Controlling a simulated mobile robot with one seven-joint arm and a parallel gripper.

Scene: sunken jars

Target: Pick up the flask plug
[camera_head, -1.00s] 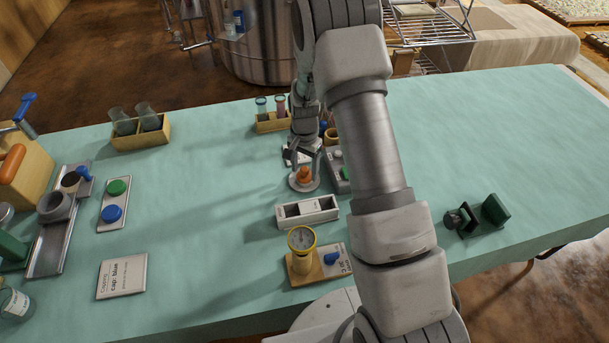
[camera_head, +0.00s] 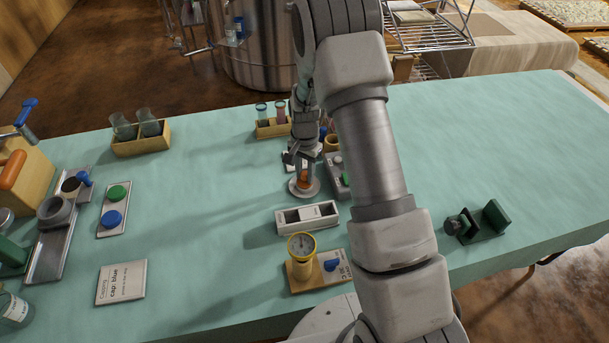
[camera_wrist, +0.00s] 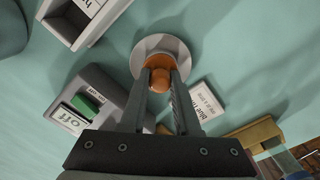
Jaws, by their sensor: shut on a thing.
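The orange flask plug (camera_head: 304,181) is at a round white dish (camera_head: 312,193) near the middle of the table. In the wrist view the plug (camera_wrist: 159,80) sits between my two fingertips, in front of the white dish (camera_wrist: 146,47). My gripper (camera_head: 302,166) is shut on the plug from above. In the wrist view my gripper (camera_wrist: 160,74) has a finger against each side of the plug. I cannot tell whether the plug is clear of the dish.
A grey switch box with a green button (camera_wrist: 89,103) stands close beside the dish. A wooden rack with tubes (camera_head: 272,127) stands behind.

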